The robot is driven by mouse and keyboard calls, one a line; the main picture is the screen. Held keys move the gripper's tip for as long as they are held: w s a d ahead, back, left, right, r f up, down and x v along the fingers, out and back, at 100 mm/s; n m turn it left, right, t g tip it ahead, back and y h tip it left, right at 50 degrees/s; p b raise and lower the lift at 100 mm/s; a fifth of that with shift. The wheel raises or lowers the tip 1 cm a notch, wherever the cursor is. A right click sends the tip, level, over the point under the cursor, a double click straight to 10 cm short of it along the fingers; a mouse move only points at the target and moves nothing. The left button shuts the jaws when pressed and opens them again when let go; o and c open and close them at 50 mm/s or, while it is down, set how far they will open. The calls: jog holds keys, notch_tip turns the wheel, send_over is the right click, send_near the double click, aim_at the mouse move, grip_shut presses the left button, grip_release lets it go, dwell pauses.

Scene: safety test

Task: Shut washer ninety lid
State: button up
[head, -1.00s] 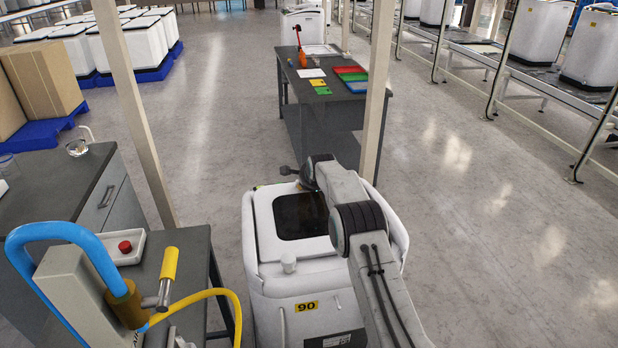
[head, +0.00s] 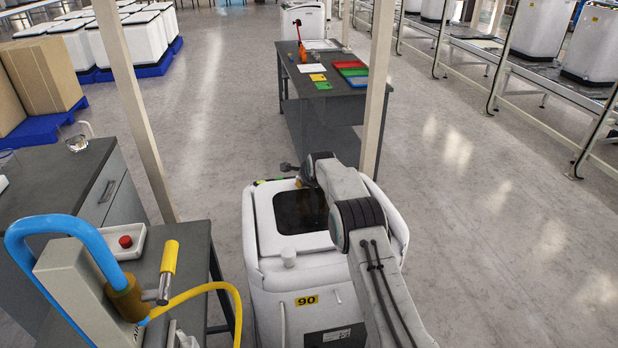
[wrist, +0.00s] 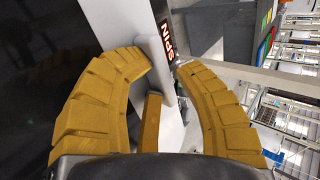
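The washer marked 90 (head: 306,300) stands upright in the middle of the head view. Its lid (head: 262,214), a white frame around a dark window (head: 300,211), shows on top; I cannot tell whether it lies fully flat. In the wrist view, my gripper's yellow fingers (wrist: 165,75) are spread apart, with a pale edge piece (wrist: 156,66) near the tips. I cannot tell whether they touch it.
A pump-like tool with a blue hose (head: 65,228) and a yellow hose stands on the bench at left. Pale posts (head: 378,90) rise on both sides of the washer. A dark table (head: 325,110) stands behind it. The floor to the right is clear up to the conveyor.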

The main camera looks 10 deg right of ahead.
jog(key=o, duration=0.3)
jog(key=shift+w+r, duration=0.2)
jog(key=shift+s+r, duration=0.1)
jog(key=v, duration=1.1)
jog(key=shift+s, duration=0.45)
jog(key=shift+r, duration=0.15)
